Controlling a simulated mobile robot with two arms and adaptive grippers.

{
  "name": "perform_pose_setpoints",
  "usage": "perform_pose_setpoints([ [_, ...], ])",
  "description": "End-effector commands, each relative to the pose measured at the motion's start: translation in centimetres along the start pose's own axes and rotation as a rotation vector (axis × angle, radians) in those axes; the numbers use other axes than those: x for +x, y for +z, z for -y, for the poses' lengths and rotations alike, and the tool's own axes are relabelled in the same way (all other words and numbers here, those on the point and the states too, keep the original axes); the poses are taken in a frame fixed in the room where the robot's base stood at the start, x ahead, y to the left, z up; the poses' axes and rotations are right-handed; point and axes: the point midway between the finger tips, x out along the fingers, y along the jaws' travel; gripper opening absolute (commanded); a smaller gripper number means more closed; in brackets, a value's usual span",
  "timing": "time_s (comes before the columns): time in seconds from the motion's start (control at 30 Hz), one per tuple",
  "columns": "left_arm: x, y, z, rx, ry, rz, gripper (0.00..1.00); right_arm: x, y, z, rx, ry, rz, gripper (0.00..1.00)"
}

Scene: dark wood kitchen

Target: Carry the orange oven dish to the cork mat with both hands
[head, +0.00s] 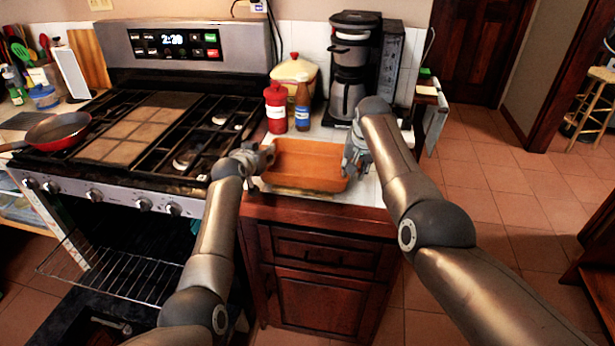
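The orange oven dish (305,168) is a rectangular, open dish on the white tiled counter right of the stove. It looks level and empty. My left gripper (264,158) is at its left end, and my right gripper (350,164) is at its right end. Both look close to or touching the dish's ends. The fingers are small and partly hidden, so I cannot tell whether either is closed on the rim. I cannot make out a cork mat for certain; a tan, tiled-looking flat panel (128,132) lies in the middle of the stove top.
A coffee maker (350,75) stands behind to the right. A red pan (58,131) sits on the stove's left. The oven is open with its rack (120,272) out.

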Motion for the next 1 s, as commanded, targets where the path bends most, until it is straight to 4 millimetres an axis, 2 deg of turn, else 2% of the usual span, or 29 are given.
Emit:
perform_pose_setpoints([
  [0.1, 0.2, 0.4, 0.1, 0.014, -0.003, -0.004, 0.0, 0.5, 0.1, -0.1, -0.006, 0.004, -0.006, 0.0],
  [0.13, 0.3, 0.7, 0.1, 0.014, -0.002, 0.002, 0.34, 0.6, 0.2, -0.2, -0.006, 0.005, -0.002, 0.3],
  [0.3, 0.2, 0.5, 0.1, 0.009, -0.002, 0.001, 0.54, 0.4, 0.1, -0.1, -0.004, 0.003, -0.001, 0.5],
  [0.73, -0.1, 0.4, 0.0, 0.004, -0.001, -0.001, 0.54, 0.5, 0.2, -0.1, -0.001, 0.001, 0.0, 0.5],
  [1.0, -2.1, 0.5, 0.1, 0.005, -0.002, -0.001, 0.54, 0.5, 0.2, -0.1, 0.0, 0.0, 0.0, 0.5],
])
